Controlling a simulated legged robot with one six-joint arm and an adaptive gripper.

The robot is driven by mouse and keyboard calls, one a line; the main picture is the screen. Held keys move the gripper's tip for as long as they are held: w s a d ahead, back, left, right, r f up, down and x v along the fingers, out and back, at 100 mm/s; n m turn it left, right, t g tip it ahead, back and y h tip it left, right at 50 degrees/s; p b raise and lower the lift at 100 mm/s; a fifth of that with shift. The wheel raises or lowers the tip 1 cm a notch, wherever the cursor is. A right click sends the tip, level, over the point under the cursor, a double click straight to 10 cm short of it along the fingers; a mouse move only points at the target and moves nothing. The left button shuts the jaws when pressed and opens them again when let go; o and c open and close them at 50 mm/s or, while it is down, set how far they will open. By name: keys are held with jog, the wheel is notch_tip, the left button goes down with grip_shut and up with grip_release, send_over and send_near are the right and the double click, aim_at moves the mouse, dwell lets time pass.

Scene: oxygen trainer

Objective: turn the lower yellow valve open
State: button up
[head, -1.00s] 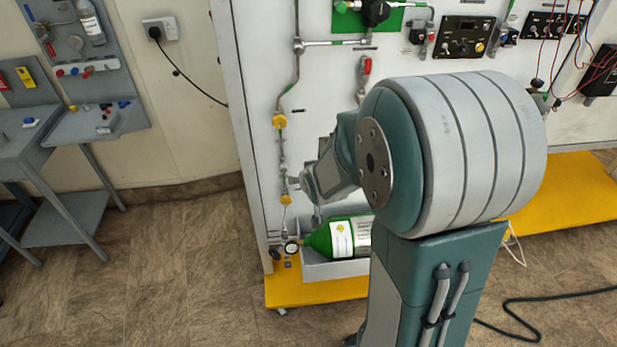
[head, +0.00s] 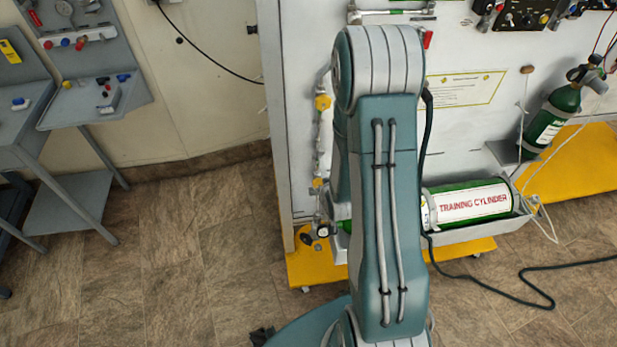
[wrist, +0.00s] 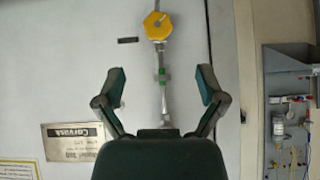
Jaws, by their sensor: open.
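The lower yellow valve (head: 318,183) sits on a vertical pipe at the left edge of the white panel, in the head view. The upper yellow valve (head: 322,102) is above it on the same pipe line. In the wrist view, one yellow valve (wrist: 157,25) shows at the top, beyond my fingertips; I cannot tell which of the two it is. My gripper (wrist: 162,84) is open and empty, its fingers apart on either side of the pipe with green bands (wrist: 162,78) in the picture, with no contact visible. In the head view my arm hides my gripper.
A green training cylinder (head: 474,202) lies in a grey tray at the panel's foot, above the yellow base (head: 455,253). A smaller green cylinder (head: 553,121) stands at right. A grey workbench (head: 75,190) is at left, with open floor between it and the panel.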

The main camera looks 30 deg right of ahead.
aim_at(319, 184)
jog(key=x, duration=0.9)
jog(key=shift+w+a+f, duration=0.1)
jog(key=shift+w+f, duration=0.1)
jog(key=shift+f, duration=0.1)
jog(key=shift+w+f, duration=0.15)
jog(key=shift+f, duration=0.05)
jog(key=shift+w+d, duration=0.1)
jog(key=shift+d, duration=0.4)
jog(key=shift+a, duration=0.25)
jog(key=c, duration=1.1)
